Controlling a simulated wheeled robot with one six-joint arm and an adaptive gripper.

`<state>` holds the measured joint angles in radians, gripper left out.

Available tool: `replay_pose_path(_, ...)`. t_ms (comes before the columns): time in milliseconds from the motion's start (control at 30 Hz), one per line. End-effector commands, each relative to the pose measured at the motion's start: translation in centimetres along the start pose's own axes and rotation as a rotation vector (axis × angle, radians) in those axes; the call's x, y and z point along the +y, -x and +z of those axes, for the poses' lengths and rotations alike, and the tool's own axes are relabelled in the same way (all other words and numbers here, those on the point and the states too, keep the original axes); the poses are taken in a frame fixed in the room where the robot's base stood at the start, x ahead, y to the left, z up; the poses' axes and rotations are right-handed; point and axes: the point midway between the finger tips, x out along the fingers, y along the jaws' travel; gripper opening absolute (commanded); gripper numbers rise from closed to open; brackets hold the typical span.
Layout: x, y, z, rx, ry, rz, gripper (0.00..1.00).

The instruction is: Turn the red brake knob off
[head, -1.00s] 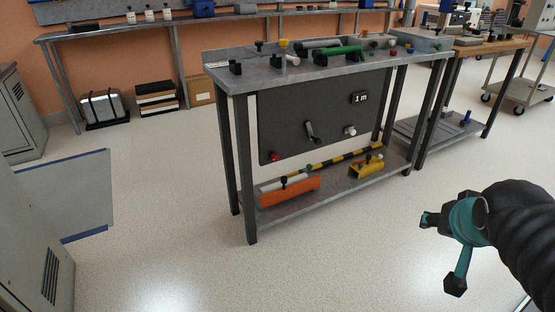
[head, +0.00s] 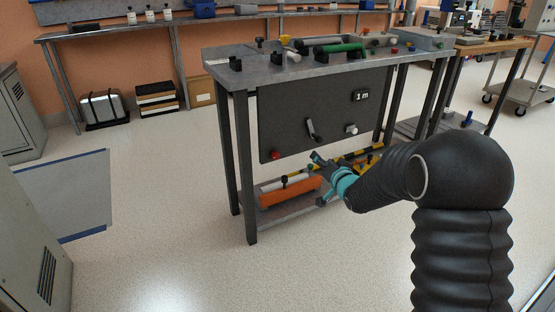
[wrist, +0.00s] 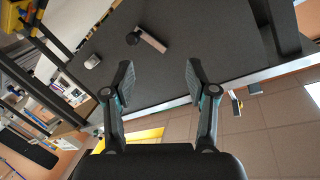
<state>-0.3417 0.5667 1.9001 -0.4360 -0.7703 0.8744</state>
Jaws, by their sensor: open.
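The red knob (head: 275,155) sits at the lower left of the dark panel (head: 330,110) under the bench top. It does not show in the wrist view. My gripper (head: 320,180) is open and empty, in front of the panel's lower edge, to the right of and below the red knob. In the wrist view my gripper (wrist: 160,76) has its fingers spread towards the dark panel (wrist: 175,65), with nothing between them. A lever (head: 313,130) and a white knob (head: 351,130) are on the same panel. The wrist view also shows both, tilted.
An orange block (head: 290,192) lies on the bench's lower shelf, close to my gripper; my arm partly hides a yellow part there. The bench legs (head: 241,165) frame the panel. Tools and parts lie on the bench top (head: 275,72).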

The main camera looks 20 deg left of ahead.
Motion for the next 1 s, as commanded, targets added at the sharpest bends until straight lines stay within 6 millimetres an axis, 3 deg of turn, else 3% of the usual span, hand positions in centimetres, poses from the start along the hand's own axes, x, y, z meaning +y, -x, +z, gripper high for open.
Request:
replay_pose_path(33, -0.1, -1.4, 2.3, -0.007, -0.025, -0.045, 0.57)
replay_pose_path(100, -0.6, -2.8, 4.5, -0.006, -0.061, -0.110, 0.57)
replay_pose_path(333, -1.8, -5.0, 9.2, -0.012, -0.145, -0.249, 0.57)
replay_pose_path(567, -2.4, -6.2, 10.1, -0.012, -0.164, -0.279, 0.57)
replay_pose_path(1000, -4.3, -13.2, 10.0, -0.012, -0.162, -0.278, 0.57)
